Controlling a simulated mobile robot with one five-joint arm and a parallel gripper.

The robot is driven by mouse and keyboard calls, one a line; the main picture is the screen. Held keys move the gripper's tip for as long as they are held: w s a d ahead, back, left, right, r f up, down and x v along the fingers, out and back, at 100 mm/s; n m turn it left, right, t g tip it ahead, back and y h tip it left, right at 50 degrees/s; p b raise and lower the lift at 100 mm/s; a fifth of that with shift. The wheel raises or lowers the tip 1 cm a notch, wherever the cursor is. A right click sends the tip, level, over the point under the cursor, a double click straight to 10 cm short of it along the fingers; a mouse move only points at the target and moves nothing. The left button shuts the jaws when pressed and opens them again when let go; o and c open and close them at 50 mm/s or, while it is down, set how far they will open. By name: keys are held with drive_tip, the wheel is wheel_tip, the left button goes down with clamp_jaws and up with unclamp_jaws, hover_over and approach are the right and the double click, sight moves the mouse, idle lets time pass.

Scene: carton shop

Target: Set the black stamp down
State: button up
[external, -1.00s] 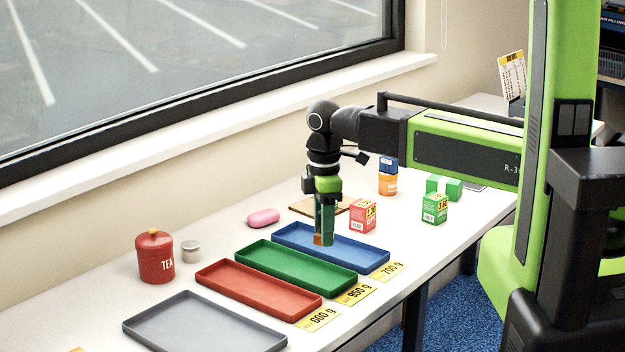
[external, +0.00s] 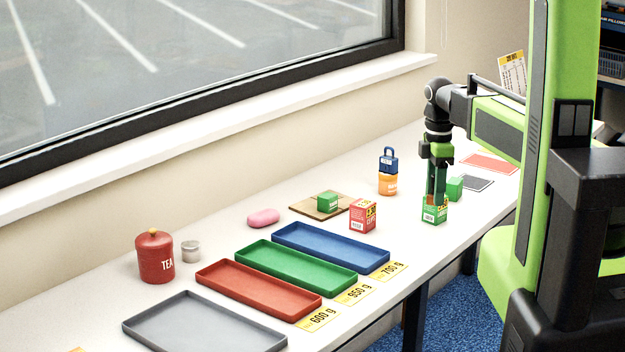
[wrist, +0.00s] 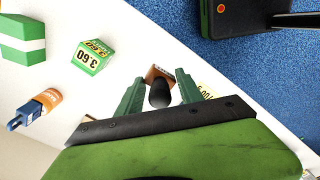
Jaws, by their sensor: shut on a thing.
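The black stamp (wrist: 159,92), with a dark handle and a brown block, is between the green fingers of my gripper (wrist: 160,96) in the wrist view. My gripper is shut on it. In the external view my gripper (external: 437,196) points down at the right part of the table, and its fingers overlap the green price carton (external: 434,212). The stamp is hard to make out there, and its height above the table cannot be told. The wrist view shows the green price carton (wrist: 92,57) to the left of the fingers, apart from them.
A green carton (external: 455,188), a red carton (external: 362,216) and an orange jar with a blue padlock (external: 388,183) stand nearby. A red mat (external: 490,162) and a grey mat (external: 473,183) lie behind. Blue (external: 375,262), green, red and grey trays are to the left.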

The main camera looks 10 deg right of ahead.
drive_tip(key=shift+w+d, duration=0.25)
drive_tip(key=shift+d, duration=0.6)
drive_tip(key=b, duration=0.7)
hover_over(390, 243)
drive_tip(key=f, duration=0.7)
drive_tip(key=shift+d, duration=0.3)
drive_tip(key=shift+a, duration=0.4)
wheel_tip(390, 243, down, 5)
drive_tip(key=b, duration=0.4)
drive_tip(key=shift+r, duration=0.2)
drive_tip(key=o, duration=1.4)
drive_tip(key=shift+r, duration=0.15)
wheel_tip(390, 243, up, 12)
drive_tip(key=p, duration=1.2)
drive_tip(key=shift+r, duration=0.2)
